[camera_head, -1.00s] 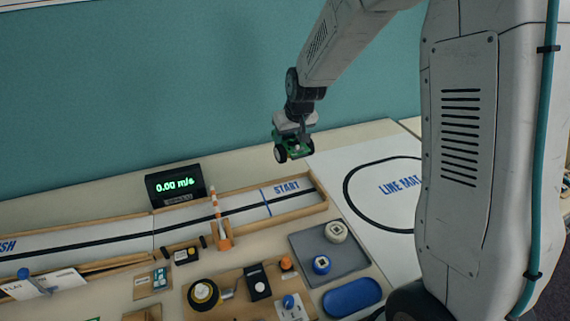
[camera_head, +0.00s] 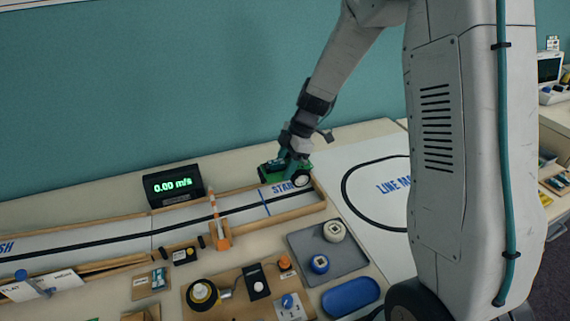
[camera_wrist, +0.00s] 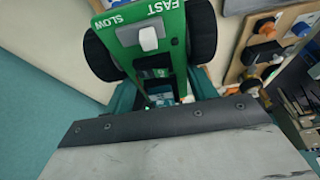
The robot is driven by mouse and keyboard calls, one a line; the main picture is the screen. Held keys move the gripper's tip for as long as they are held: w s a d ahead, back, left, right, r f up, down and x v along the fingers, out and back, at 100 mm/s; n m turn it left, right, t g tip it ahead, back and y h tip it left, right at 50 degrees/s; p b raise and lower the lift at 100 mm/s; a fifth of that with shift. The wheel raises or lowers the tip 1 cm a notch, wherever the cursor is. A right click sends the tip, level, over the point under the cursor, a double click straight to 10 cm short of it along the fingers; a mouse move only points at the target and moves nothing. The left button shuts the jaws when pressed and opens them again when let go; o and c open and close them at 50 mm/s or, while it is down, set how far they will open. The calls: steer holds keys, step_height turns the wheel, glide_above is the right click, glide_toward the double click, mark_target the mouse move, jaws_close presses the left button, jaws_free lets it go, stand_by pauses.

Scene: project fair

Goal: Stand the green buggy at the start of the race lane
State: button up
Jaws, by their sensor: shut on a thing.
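My gripper (camera_head: 289,163) is shut on the green buggy (camera_head: 268,174). The buggy is at the START end of the race lane, near its back rail, and hides part of the START lettering. One wheel shows at its right side. I cannot tell whether its wheels touch the lane. In the wrist view the buggy (camera_wrist: 128,38) shows a green deck with FAST and SLOW lettering, a white switch and two black wheels. The race lane (camera_head: 236,202) is a white strip with a black line, wooden rails and a blue cross line (camera_head: 266,204).
An orange-and-white striped post (camera_head: 214,215) stands at the lane, left of the blue line. A speed display (camera_head: 173,187) reading 0.00 m/s stands behind the lane. A grey tray (camera_head: 345,261) with two round pieces sits in front. A white line-track sheet (camera_head: 355,150) lies to the right.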

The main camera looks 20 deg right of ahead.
steer(key=shift+a+f+n, duration=0.1)
steer(key=shift+f+n, duration=0.15)
steer(key=shift+n, duration=0.05)
steer(key=shift+f, duration=2.5)
steer(key=shift+f, duration=1.05)
stand_by(1.2)
steer(key=o, duration=0.9)
